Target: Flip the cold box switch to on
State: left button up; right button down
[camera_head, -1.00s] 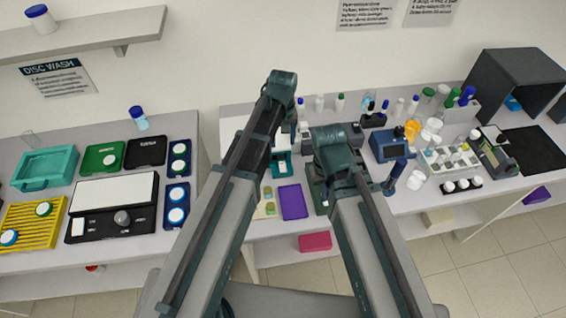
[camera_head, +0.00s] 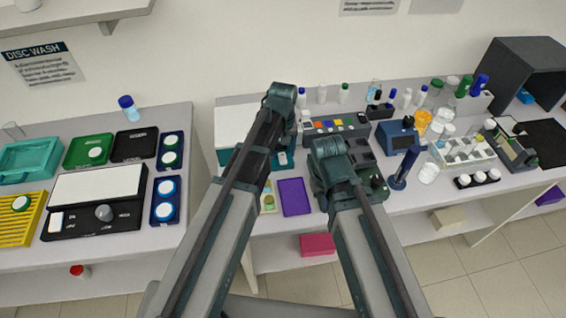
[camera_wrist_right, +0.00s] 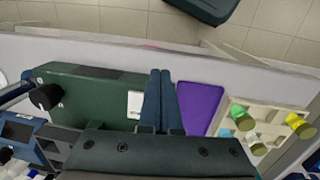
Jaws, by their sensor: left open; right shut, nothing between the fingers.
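A teal box with a white lid (camera_head: 236,122) stands partly behind my left arm, with a small white part (camera_head: 283,158) at its right front; no label on it is readable. A dark green device (camera_head: 372,159) sits right of it, mostly behind my right arm. In the right wrist view this device (camera_wrist_right: 85,95) shows a black knob (camera_wrist_right: 46,96) and a white switch-like piece (camera_wrist_right: 134,104). I cannot tell which is the cold box. My right gripper (camera_wrist_right: 162,73) is shut and empty, its fingers just beside the white piece; contact is unclear. My left gripper is out of sight.
A purple pad (camera_head: 293,197) lies left of the dark green device. A tray with coloured caps (camera_wrist_right: 262,125) lies beyond it in the right wrist view. A panel with coloured buttons (camera_head: 335,126) and a blue device (camera_head: 398,136) stand behind. The bench front edge is close.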

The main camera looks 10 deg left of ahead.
aim_at(283, 159)
pick_arm(q)
notch_tip(283, 159, down, 2)
jog(key=shift+f+b, duration=0.25)
jog(key=shift+b, duration=0.45)
jog(key=shift+r, duration=0.1)
